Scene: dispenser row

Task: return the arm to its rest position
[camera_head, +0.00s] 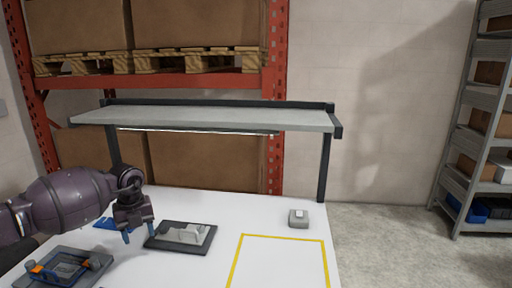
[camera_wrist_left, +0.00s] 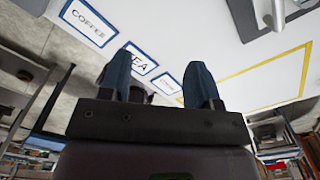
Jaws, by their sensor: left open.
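My left arm comes in from the left in the head view. Its gripper (camera_head: 139,234) is open, with its blue-tipped fingers pointing down over the white table (camera_head: 215,272), just left of a dark tray. In the left wrist view the two blue fingers (camera_wrist_left: 160,80) stand apart with nothing seen between them except part of the labelled table. My right arm and gripper are not in view.
A dark tray (camera_head: 208,245) carries a grey-white piece. A grey fixture with blue and orange parts (camera_head: 65,268) sits front left. A small grey box (camera_head: 299,219) stands right. A yellow outline (camera_head: 284,237) encloses bare table. A shelf (camera_head: 210,116) spans above. Labels read COFFEE (camera_wrist_left: 88,20) and TEA (camera_wrist_left: 139,64).

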